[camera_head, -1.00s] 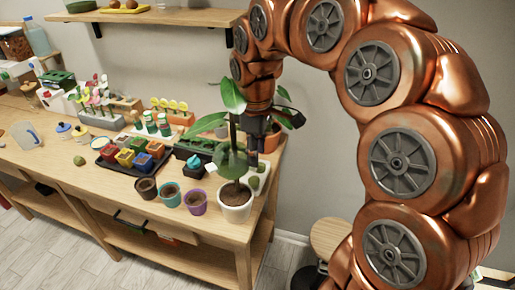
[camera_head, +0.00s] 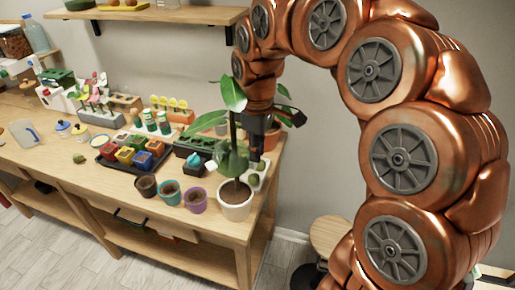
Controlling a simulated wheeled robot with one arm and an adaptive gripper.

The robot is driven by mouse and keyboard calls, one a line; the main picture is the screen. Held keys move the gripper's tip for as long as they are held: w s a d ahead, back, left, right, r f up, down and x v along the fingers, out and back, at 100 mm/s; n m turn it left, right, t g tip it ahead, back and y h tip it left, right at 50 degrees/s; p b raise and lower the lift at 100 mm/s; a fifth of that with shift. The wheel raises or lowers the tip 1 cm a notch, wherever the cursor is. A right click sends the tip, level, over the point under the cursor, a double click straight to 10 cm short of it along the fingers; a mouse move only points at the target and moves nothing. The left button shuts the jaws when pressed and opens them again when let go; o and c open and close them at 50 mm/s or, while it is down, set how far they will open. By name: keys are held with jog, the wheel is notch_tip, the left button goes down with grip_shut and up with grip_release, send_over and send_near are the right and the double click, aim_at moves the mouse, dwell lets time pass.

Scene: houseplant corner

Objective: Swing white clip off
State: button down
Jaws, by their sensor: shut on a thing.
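A leafy plant (camera_head: 233,160) stands upright in a white pot (camera_head: 236,209) at the table's right front corner. A stake or stem rises from its soil. My dark gripper (camera_head: 255,153) points down just right of the stem, behind the leaves and above the pot. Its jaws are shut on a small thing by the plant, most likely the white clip. The clip itself is too small and too hidden by leaves and fingers to make out clearly.
Small brown, teal (camera_head: 170,193) and purple (camera_head: 195,200) pots stand left of the white pot. A black tray of coloured pots (camera_head: 132,153) is farther left. A terracotta pot (camera_head: 271,138) stands behind my gripper. The table's front left is fairly clear.

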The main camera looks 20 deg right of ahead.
jog(key=shift+s+f, duration=0.1)
jog(key=shift+s+d+f+y+b, duration=0.15)
jog(key=shift+y+b, duration=0.15)
jog(key=shift+b, duration=0.55)
jog(key=d+t+y+b, duration=0.1)
jog(key=t+y+b, duration=0.1)
jog(key=b, duration=0.4)
jog(key=s+d+f+t+y+b, duration=0.1)
jog(key=t+y+b, duration=0.1)
jog(key=b, duration=0.3)
jog(key=s+d+f+t+y+b, duration=0.1)
jog(key=y+b, duration=0.2)
jog(key=b, duration=0.3)
jog(key=shift+s+d+t+b, duration=0.15)
jog(key=shift+t+b, duration=0.2)
jog(key=shift+t, duration=0.05)
jog(key=shift+y+b, duration=0.3)
jog(key=shift+b, duration=0.05)
jog(key=c, duration=1.1)
grip_release()
jog(key=shift+d, duration=0.1)
jog(key=shift+s, duration=0.1)
